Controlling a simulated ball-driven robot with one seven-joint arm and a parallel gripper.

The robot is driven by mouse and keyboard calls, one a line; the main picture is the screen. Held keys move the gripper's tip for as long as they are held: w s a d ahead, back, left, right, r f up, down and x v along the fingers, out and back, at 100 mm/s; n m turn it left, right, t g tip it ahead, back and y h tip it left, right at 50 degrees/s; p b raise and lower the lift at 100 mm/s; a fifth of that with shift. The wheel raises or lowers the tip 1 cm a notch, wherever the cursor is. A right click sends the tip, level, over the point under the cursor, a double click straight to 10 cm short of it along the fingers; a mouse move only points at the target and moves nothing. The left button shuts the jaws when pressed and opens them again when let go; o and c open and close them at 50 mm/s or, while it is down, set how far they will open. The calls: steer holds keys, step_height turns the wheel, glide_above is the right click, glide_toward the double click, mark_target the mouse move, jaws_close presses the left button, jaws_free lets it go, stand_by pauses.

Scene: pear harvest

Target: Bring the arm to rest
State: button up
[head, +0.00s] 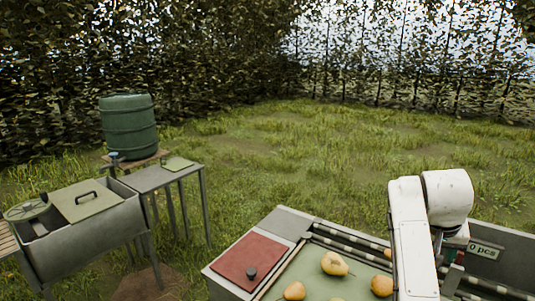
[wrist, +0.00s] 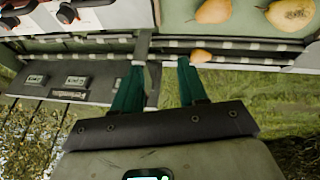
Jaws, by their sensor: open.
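My white arm stands at the right of the head view, folded over the right part of the sorting bench (head: 290,222). My gripper (wrist: 161,63) shows in the wrist view with its two green fingers apart and nothing between them. In the head view the arm hides most of it. Yellow pears lie on the bench's green surface, one of them whole in view (head: 334,263) and another beside my arm (head: 381,285). In the wrist view a pear (wrist: 200,56) shows past the right fingertip; I cannot tell whether they touch.
A red panel with a black knob (head: 250,260) is on the bench's left. A grey sink (head: 85,235), a small table (head: 160,177) and a green barrel (head: 129,125) stand at the left. Open grass lies behind the bench, up to a hedge.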

steer(key=s+a+f+n+t+y, duration=0.1)
steer(key=s+a+f+n, duration=0.35)
steer(key=s+f, duration=1.05)
steer(key=s+a+f+n+t+y, duration=0.15)
steer(key=s+a, duration=0.25)
steer(key=s, duration=0.4)
steer(key=s+a+f+y, duration=0.2)
steer(key=s+a+f, duration=0.15)
steer(key=s, duration=0.45)
steer(key=s+f+m+g, duration=0.1)
steer(key=s+f+g, duration=0.3)
steer(key=s, duration=0.6)
steer(key=shift+s+d+f+h, duration=0.3)
steer(key=shift+f+h, duration=0.05)
steer(key=shift+f, duration=0.55)
